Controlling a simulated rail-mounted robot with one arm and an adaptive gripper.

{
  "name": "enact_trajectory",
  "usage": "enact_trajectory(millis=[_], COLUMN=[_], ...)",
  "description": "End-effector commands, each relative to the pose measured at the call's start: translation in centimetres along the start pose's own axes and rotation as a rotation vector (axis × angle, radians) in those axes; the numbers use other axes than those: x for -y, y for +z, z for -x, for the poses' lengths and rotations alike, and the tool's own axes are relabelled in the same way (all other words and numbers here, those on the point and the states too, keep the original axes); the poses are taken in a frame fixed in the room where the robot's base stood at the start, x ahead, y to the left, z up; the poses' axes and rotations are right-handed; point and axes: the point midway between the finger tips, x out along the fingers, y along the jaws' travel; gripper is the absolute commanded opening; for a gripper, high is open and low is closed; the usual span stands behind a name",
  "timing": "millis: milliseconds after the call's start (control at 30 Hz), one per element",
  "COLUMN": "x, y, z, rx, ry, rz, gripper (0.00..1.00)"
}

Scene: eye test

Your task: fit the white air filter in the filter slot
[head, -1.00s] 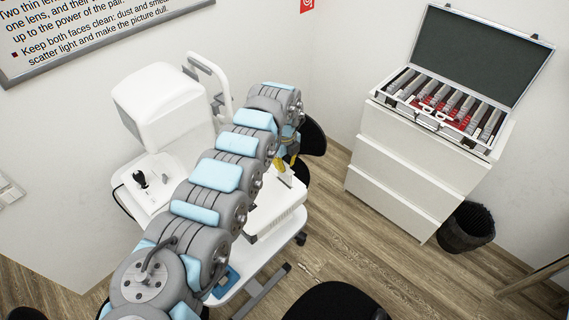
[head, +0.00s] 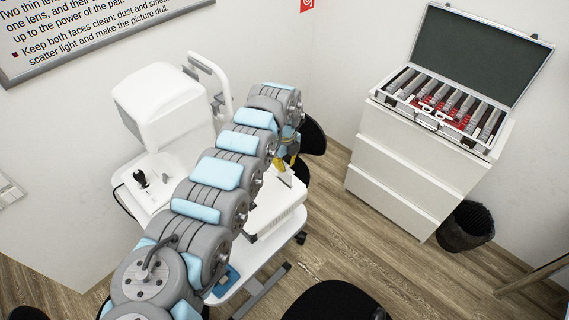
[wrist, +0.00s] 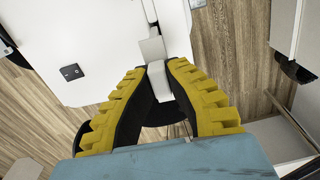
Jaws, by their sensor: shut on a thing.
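My gripper (wrist: 158,66) has yellow ribbed fingers closed on the white air filter (wrist: 153,48), a small pale block at the fingertips. The filter lies against or just above a white housing (wrist: 100,40) in the wrist view. A narrow grey gap at the housing's top edge, in line with the filter, may be the filter slot (wrist: 150,9); I cannot tell whether the filter is inside it. In the head view my gripper (head: 282,168) is over the white box-shaped unit (head: 277,208), and my arm hides much around it.
A white eye-test instrument (head: 165,105) stands left of my arm on the same white table (head: 220,296). A drawer cabinet (head: 405,165) bears an open lens case (head: 440,110) at right. A black bin (head: 466,228) and a dark chair (head: 335,302) stand on the floor.

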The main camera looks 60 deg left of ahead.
Motion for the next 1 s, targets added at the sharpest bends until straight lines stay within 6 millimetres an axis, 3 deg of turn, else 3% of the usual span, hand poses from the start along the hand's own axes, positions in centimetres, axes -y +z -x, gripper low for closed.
enact_trajectory(millis=[1000], x=[0.0], y=[0.0], z=[-2.1], rx=[0.000], ry=[0.001], rz=[0.000], gripper=[0.00])
